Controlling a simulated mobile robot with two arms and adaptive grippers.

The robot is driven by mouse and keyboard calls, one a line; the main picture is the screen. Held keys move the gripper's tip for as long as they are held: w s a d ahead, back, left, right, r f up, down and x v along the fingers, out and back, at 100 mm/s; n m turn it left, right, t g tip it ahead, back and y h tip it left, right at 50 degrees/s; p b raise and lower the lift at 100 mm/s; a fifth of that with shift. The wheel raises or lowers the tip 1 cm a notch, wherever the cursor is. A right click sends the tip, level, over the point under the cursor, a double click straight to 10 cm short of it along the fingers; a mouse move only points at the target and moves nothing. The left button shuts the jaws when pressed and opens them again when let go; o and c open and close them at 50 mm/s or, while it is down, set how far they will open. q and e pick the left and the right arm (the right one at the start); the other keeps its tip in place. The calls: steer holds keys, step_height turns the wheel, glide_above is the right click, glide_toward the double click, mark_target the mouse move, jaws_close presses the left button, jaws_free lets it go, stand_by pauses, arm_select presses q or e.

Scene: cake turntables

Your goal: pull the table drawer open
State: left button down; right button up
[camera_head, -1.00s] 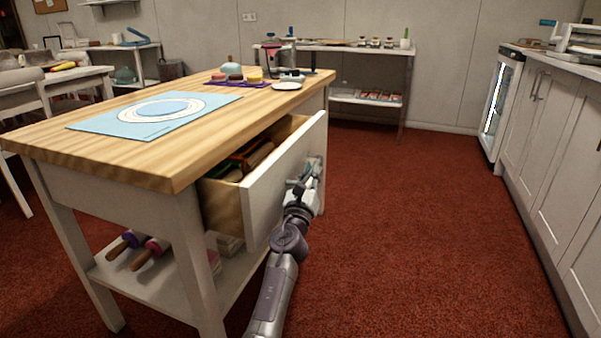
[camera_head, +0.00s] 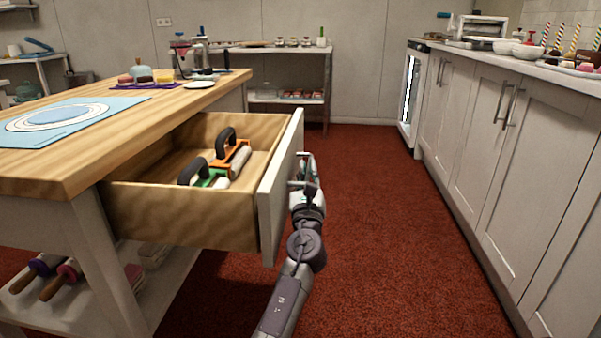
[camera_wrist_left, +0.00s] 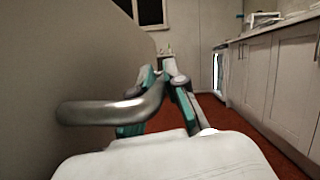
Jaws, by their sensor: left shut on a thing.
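The table drawer (camera_head: 195,221) stands well out of the wooden-topped table (camera_head: 70,172), with its white front (camera_head: 279,190) facing right. Inside lie tools with black handles, one orange (camera_head: 233,158) and one green (camera_head: 206,177). My left gripper (camera_head: 304,167) is at the outer side of the drawer front. In the left wrist view, my left gripper (camera_wrist_left: 168,85) is shut on the curved metal drawer handle (camera_wrist_left: 110,108), beside the pale drawer front (camera_wrist_left: 60,70). In the head view the handle is mostly hidden by the gripper. My right gripper is in neither view.
White cabinets (camera_head: 500,150) with a counter run along the right. Red carpet (camera_head: 375,220) lies clear between them and the drawer. Rolling pins (camera_head: 50,276) lie on the table's lower shelf. A blue mat (camera_head: 55,120) lies on the tabletop.

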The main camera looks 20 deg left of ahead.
arm_select(q)
steer(key=shift+f, duration=0.15)
steer(key=c, duration=1.2)
jaws_free()
steer(key=shift+s, duration=0.1)
steer(key=v, duration=1.1)
steer(key=shift+s+d, duration=0.15)
steer(key=shift+s, duration=0.2)
steer(key=shift+f, duration=0.1)
